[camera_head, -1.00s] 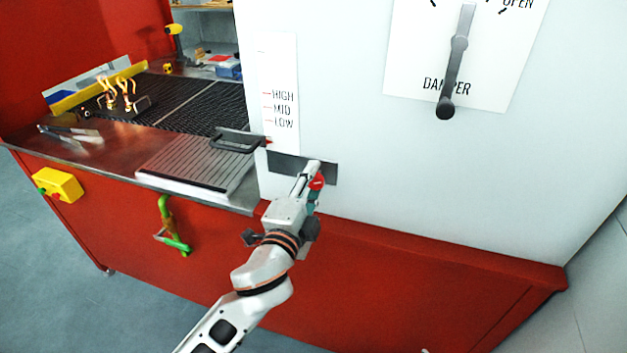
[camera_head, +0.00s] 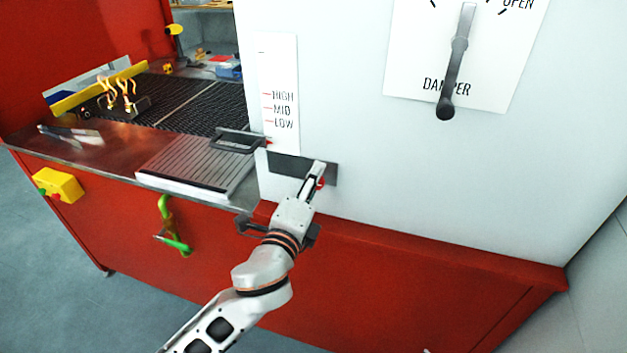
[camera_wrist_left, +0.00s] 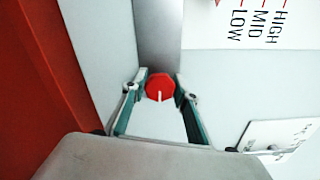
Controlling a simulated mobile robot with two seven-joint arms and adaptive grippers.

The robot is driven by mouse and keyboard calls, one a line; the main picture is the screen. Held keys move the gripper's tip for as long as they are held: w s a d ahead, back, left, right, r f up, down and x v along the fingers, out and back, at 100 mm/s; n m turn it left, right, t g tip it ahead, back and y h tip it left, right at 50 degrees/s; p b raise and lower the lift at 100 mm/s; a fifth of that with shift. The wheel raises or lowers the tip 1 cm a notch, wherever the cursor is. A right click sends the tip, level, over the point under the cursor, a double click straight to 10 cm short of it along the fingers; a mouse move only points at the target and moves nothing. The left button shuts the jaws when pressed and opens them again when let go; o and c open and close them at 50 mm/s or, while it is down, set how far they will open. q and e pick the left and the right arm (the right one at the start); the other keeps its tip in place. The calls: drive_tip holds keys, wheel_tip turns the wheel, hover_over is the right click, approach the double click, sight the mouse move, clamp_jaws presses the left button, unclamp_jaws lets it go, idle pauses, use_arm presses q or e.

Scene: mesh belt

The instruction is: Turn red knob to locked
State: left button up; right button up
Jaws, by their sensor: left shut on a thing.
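The red knob (camera_wrist_left: 159,86) sits on a grey plate (camera_wrist_left: 158,35) in the left wrist view, between the two fingertips of my left gripper (camera_wrist_left: 158,90). A white pointer line on its face runs toward the bottom of that view. My left gripper is shut on the knob. In the head view my left gripper (camera_head: 319,178) is at the dark plate (camera_head: 289,165) on the light wall, and only a red edge of the knob (camera_head: 321,184) shows beside the finger. I see no lock marking. My right gripper is not in view.
A HIGH, MID, LOW scale (camera_head: 280,75) is above the plate. A damper lever (camera_head: 454,70) hangs at upper right. The mesh belt (camera_head: 195,100), a black handle (camera_head: 237,140), a yellow button box (camera_head: 58,184) and a green handle (camera_head: 170,225) are to the left.

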use_arm(q)
drive_tip(key=o, duration=1.1)
drive_tip(key=v, duration=1.2)
drive_tip(key=s+a+f+n+g+y, duration=0.15)
drive_tip(key=a+f+n, duration=0.3)
drive_tip(key=f, duration=0.65)
drive_tip(key=s+a+f+n+g, duration=0.25)
drive_tip(key=f+n, duration=0.35)
drive_tip(key=f, duration=0.5)
drive_tip(key=s+a+f+n+g, duration=0.1)
drive_tip(key=s+a+f+n, duration=0.2)
drive_tip(key=f, duration=0.2)
drive_tip(key=s+a+f+n+g+y, duration=0.1)
drive_tip(key=s+a+f+n, duration=0.2)
drive_tip(key=a+f, duration=0.1)
drive_tip(key=s+a+f+n+y, duration=0.1)
drive_tip(key=s+a+f+n, duration=0.3)
drive_tip(key=f, duration=0.1)
drive_tip(key=shift+a+f+g, duration=0.2)
drive_tip(key=shift+f+g, duration=0.15)
drive_tip(key=shift+g, duration=0.05)
